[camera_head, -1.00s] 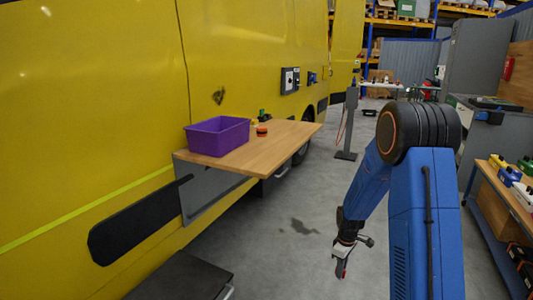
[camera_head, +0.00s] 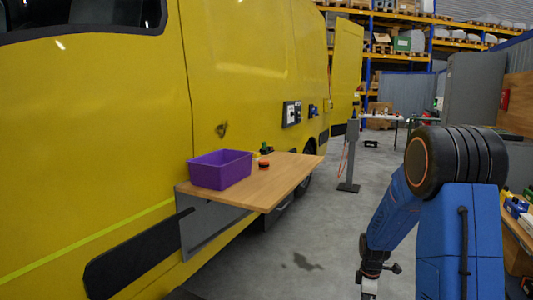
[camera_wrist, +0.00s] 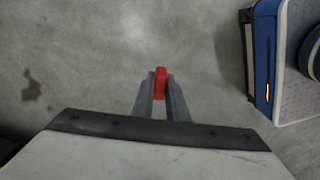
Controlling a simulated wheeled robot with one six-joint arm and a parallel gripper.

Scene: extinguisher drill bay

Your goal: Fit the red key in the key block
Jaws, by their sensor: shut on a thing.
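The red key (camera_wrist: 160,83) sits between the two grey fingers of my gripper (camera_wrist: 160,92) in the wrist view, with bare floor beneath. My gripper is shut on it. In the head view my gripper (camera_head: 369,292) hangs low at the bottom edge, well to the right of the wooden fold-down table (camera_head: 277,180), and its tips are cut off. I cannot pick out the key block for certain. Small dark and blue boxes (camera_head: 291,113) are mounted on the yellow truck's side behind the table.
A purple bin (camera_head: 220,171) and a small red-and-black round thing (camera_head: 264,164) are on the table. The yellow truck (camera_head: 110,130) fills the left. A grey post (camera_head: 350,155) stands beyond the table. Open floor (camera_head: 310,250) lies between table and arm.

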